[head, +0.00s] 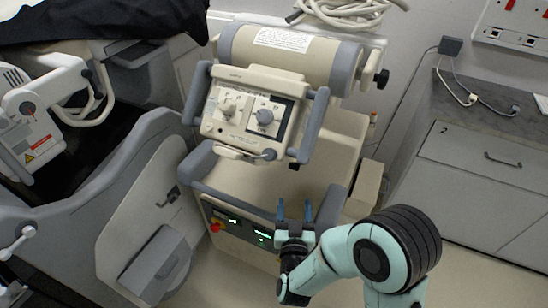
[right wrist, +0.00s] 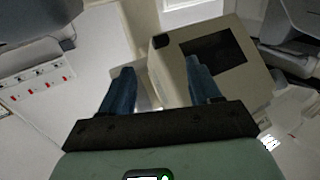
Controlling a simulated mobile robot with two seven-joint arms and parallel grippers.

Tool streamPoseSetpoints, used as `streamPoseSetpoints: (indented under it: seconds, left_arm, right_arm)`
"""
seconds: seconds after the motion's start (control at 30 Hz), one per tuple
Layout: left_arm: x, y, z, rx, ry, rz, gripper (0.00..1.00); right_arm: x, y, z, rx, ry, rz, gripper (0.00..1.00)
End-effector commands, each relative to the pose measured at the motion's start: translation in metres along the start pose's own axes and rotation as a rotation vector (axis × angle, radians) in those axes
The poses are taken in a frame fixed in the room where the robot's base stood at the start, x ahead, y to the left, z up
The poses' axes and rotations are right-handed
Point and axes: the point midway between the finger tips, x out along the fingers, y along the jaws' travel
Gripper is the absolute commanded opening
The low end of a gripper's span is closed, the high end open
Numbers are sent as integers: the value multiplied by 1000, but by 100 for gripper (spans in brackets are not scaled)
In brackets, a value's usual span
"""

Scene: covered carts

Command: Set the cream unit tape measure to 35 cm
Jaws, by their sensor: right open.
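The cream unit (head: 278,190) stands in the middle of the head view. Its cream head box (head: 238,125) has two round knobs and grey side handles. A small rounded part with a dark end (head: 245,153) sits at the box's lower front edge; I cannot tell for sure if it is the tape measure, and no scale is readable. My right gripper (head: 294,208) is open and empty, below the head box, in front of the unit's lower body. The right wrist view shows its blue fingers (right wrist: 160,68) apart, with a cream box with a dark window (right wrist: 215,60) beyond.
A lit control panel (head: 237,222) is on the unit's lower front, close to my right gripper. Another grey-and-cream machine (head: 145,200) stands at the left. A cabinet (head: 475,170) is at the right. Some floor (head: 470,275) is clear at the lower right.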

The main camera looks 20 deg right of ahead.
Motion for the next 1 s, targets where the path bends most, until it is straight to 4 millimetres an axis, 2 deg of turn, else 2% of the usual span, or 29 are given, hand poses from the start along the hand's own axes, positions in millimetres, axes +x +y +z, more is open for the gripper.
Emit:
streamPoseSetpoints:
  seconds: [0.13,0.27,0.5,0.7,0.83,1.0]
  left_arm:
    - [0,0,0,0,-1,0,43]
    - [-1,0,1,-1,-1,0,43]
    - [-2,0,1,-1,-3,-1,43]
    - [-2,0,2,-1,-4,-1,43]
    - [-2,0,2,-1,-5,-1,43]
    - [-2,0,2,-1,-5,-1,43]
  right_arm:
    - [7,2,-5,3,17,10,62]
    - [26,2,-5,1,18,11,62]
    - [78,2,-5,1,16,10,62]
    - [113,2,-5,0,15,8,62]
    - [126,2,-6,1,14,6,62]
    - [133,2,-5,1,13,6,62]
